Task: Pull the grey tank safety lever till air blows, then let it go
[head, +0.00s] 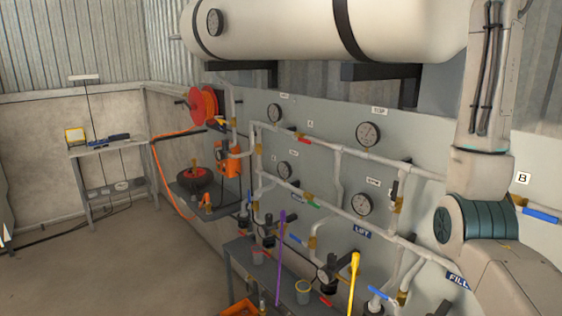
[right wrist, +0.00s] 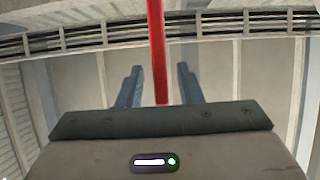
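The cream tank (head: 310,28) with black bands lies along the top of the head view, cut off by the upper edge. A round gauge (head: 215,22) sits at its left end. I cannot make out a grey safety lever on it. My right arm rises at the right of the head view, and its gripper is out of that picture. In the right wrist view my right gripper (right wrist: 159,68) has its two blue-grey fingers apart. A red bar (right wrist: 156,30) runs down the picture between them; I cannot tell whether it is between or beyond the fingers. My left gripper is not in view.
A grey panel (head: 330,150) carries pipes, gauges and coloured valve handles below the tank. A red hose reel (head: 203,104) hangs left of it. A low bench (head: 240,258) stands in front with purple and yellow upright handles. The floor (head: 100,270) at left is largely clear.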

